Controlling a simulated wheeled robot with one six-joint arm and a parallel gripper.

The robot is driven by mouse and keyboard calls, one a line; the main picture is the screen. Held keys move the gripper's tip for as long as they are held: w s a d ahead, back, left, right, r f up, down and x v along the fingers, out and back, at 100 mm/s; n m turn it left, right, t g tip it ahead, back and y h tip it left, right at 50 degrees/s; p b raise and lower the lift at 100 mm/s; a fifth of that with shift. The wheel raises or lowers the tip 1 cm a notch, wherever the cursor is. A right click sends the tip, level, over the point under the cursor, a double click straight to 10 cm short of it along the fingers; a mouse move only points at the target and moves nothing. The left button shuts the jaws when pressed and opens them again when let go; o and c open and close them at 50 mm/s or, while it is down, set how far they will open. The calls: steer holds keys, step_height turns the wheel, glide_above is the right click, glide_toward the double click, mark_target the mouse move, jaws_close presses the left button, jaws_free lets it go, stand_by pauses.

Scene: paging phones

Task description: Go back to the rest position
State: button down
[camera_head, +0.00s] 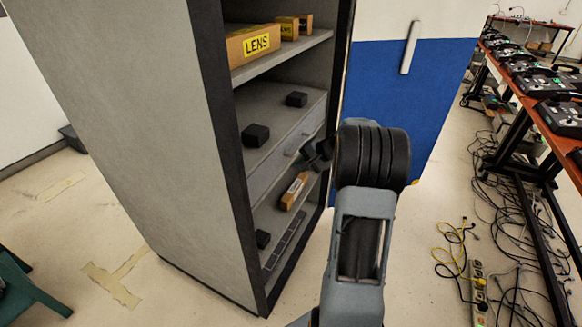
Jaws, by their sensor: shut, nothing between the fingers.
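My arm (360,235) reaches up from the bottom of the view toward a tall grey cabinet with open shelves (150,130). My gripper (318,154) is the small dark shape left of the thick black ribbed joint. It is shut and empty, in front of the right part of the cabinet near a grey drawer front (270,170). Its fingertips are small and dark, and part of the wrist is hidden behind the ribbed joint. From this view I cannot tell whether the gripper touches the drawer or its handle.
A box marked LENS (254,45) stands on the upper shelf. Black blocks (256,135) sit on the shelf below, and a cardboard box (293,191) lies lower. Benches with devices (540,85) and floor cables (455,250) are at right.

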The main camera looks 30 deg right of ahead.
steer(key=shift+v, duration=2.6)
steer(key=s+a+f+n+g+h+p, duration=0.2)
steer(key=s+a+g, duration=0.3)
steer(key=s+a, duration=0.3)
steer(key=s+a+r+n+h+p, duration=0.1)
steer(key=s+a+r+n, duration=0.3)
steer(key=a, duration=0.4)
steer(key=s+a+r+n+h+p, duration=0.2)
steer(key=s+a+r+n+p, duration=0.2)
steer(key=s+a+r+n, duration=0.1)
steer(key=s+a+r, duration=0.1)
steer(key=s+a, duration=0.1)
steer(key=a, duration=0.1)
steer(key=shift+s+t, duration=0.25)
steer(key=shift+t, duration=0.15)
steer(key=shift+a+r+n, duration=0.1)
steer(key=shift+a+n, duration=0.1)
steer(key=shift+n, duration=0.1)
